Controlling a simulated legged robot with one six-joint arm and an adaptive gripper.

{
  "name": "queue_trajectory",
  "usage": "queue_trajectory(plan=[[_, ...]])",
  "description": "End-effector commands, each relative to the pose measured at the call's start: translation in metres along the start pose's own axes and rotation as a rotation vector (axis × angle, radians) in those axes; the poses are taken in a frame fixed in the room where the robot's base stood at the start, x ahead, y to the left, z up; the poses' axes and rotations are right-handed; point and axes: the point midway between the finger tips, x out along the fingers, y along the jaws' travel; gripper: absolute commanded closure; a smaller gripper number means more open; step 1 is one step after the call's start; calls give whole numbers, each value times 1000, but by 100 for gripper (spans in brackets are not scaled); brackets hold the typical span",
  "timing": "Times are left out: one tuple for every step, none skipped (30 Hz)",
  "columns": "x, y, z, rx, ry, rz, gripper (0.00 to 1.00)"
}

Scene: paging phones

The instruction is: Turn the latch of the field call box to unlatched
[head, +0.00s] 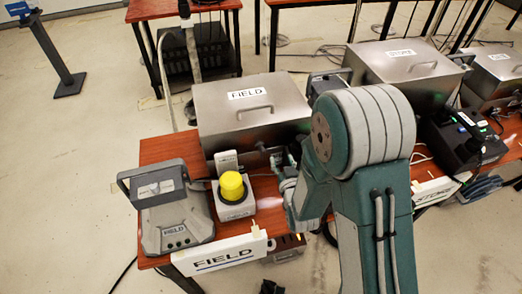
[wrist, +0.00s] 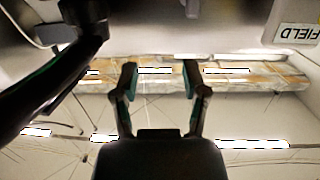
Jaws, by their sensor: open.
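The steel box labelled FIELD (head: 222,122) stands at the back of the red-brown table, its lid closed with a handle on top. A small dark knob-like part (head: 262,147) shows low on its front, close to my gripper; it may be the latch, but its setting cannot be told. My gripper (head: 279,160) is in front of the box, partly hidden by my arm. In the wrist view my gripper (wrist: 160,68) is open, with nothing between its fingers. An upside-down FIELD label (wrist: 297,33) shows at the right there. A dark curved part fills the left, unclear.
A grey FIELD phone unit (head: 175,225) with a raised handle stands at the table's left. A yellow button (head: 232,185) on a grey base is left of my gripper. A white FIELD sign (head: 222,256) is at the front edge. More steel boxes (head: 400,68) stand at right.

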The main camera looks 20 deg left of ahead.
Motion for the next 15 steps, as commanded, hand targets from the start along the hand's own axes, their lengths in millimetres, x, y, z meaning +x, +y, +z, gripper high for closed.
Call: queue_trajectory(plan=[[-2, -10, 16, -4, 23, -21, 43], [-4, -14, 21, -5, 43, -30, 43], [-7, -19, 27, -6, 68, -41, 43], [-9, -23, 31, -7, 85, -49, 43], [-11, -26, 34, -8, 101, -55, 43], [-13, -29, 38, -9, 118, -62, 43], [-14, -31, 40, -9, 128, -67, 43], [-16, -33, 41, -10, 138, -70, 43], [-16, -35, 43, -11, 145, -74, 43], [-16, -36, 44, -11, 151, -76, 43], [-16, -37, 44, -12, 154, -76, 43], [-14, -38, 43, -12, 157, -77, 43], [-11, -38, 43, -13, 158, -76, 43], [-8, -38, 42, -13, 158, -76, 43], [-2, -39, 41, -13, 159, -76, 43]])
